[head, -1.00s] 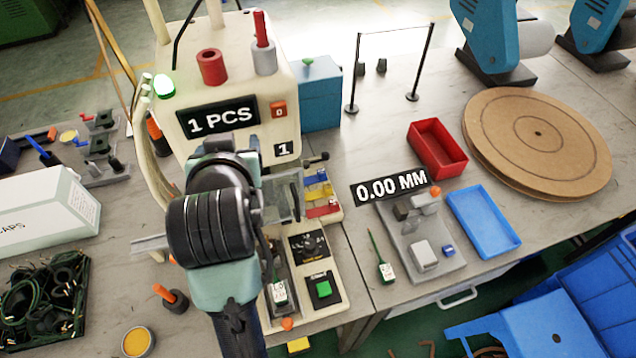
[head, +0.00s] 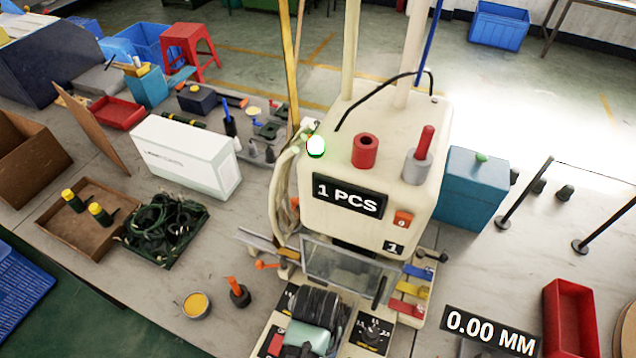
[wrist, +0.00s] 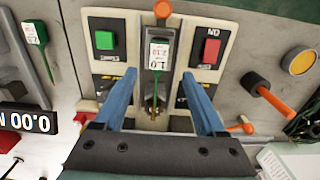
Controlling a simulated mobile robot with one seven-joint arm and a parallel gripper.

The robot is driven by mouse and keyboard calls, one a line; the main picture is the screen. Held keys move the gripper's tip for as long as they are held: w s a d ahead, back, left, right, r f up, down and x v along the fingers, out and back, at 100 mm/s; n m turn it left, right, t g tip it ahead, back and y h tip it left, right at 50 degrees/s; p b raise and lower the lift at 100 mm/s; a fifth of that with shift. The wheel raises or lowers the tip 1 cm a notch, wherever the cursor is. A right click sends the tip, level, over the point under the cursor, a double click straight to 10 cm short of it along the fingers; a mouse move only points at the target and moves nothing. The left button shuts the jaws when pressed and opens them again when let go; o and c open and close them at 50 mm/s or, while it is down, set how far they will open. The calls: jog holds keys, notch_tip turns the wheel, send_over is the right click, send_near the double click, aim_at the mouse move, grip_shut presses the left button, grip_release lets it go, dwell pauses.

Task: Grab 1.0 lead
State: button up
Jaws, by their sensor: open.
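My gripper (wrist: 157,78) is open in the wrist view, its two blue fingers apart with nothing held between them. Beyond the fingertips, between them in the picture, a white-labelled tag (wrist: 159,55) lies in the machine's middle channel; its upside-down print is hard to read. A similar green and white tag (wrist: 34,33) with a thin green stem lies to the left. In the head view, dark green and black coiled leads (head: 165,220) lie tangled in a tray at left; no size shows on them. My gripper's fingers are hidden in the head view.
The cream machine (head: 345,205) reads 1 PCS. A green button (wrist: 104,40) and a red button (wrist: 211,51) flank the channel. A brown tray (head: 60,240) with yellow-capped pieces, a white box (head: 185,155) and a yellow-topped tin (head: 196,304) stand left. A red bin (head: 570,320) is right.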

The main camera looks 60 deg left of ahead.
jog(key=shift+d+f+p, duration=0.15)
jog(key=shift+f+p, duration=0.3)
jog(key=shift+f, duration=2.45)
grip_shut()
